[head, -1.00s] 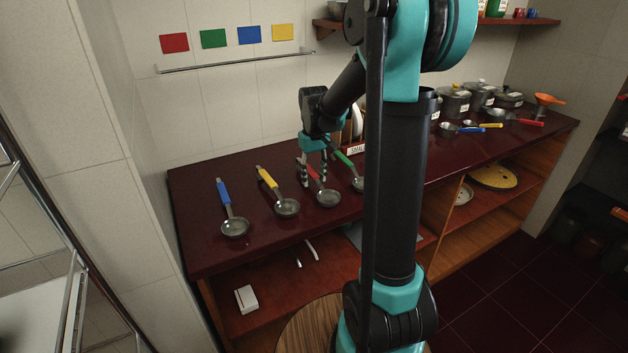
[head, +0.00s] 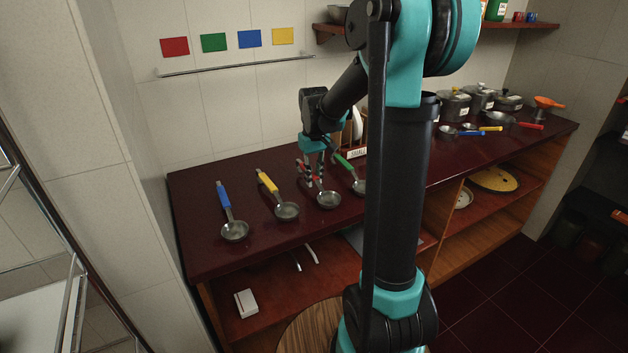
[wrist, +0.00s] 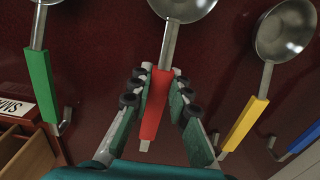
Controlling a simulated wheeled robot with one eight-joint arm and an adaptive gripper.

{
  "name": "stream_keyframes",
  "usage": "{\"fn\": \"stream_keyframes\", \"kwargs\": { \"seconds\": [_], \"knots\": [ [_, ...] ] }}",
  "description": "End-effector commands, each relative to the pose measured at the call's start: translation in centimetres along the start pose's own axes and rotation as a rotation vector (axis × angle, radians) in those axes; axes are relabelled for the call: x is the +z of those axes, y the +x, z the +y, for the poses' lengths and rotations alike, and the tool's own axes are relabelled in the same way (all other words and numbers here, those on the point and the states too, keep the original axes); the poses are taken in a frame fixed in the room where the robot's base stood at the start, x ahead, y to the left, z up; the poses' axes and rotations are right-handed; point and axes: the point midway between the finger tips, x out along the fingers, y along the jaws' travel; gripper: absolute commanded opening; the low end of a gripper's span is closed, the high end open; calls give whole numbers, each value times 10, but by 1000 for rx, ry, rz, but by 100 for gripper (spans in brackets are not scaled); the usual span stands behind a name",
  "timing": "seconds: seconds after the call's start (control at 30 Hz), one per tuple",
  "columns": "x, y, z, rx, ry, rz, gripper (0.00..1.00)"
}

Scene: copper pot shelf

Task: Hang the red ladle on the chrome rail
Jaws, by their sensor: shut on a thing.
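The red ladle lies on the dark red counter (head: 200,250), its metal bowl (head: 328,200) toward the front edge. My gripper (head: 311,174) is at its handle, pointing down. In the wrist view the red handle (wrist: 157,103) lies between the two fingers of my gripper (wrist: 160,95), which are shut on it. The handle's hook end is mostly hidden in the head view. The chrome rail (head: 235,63) runs along the tiled wall at the upper left. Red (head: 174,47), green, blue and yellow squares are on the wall above it.
The yellow ladle (head: 278,196) and blue ladle (head: 229,212) lie to the left of the red one. The green ladle (head: 345,161) lies close on the right, partly behind my arm. A wooden rack with a label (head: 357,152) stands behind. Pots (head: 454,105) stand far right.

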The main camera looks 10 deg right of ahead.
Motion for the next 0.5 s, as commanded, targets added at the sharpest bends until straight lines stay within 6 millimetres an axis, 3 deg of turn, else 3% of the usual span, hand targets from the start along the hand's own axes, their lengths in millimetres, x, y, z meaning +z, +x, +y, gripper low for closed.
{"fn": "stream_keyframes", "kwargs": {
  "seconds": [0.17,0.5],
  "knots": [
    [1,-26,0,0,0,0,0],
    [0,-119,0,0,0,0,0]
  ]
}}
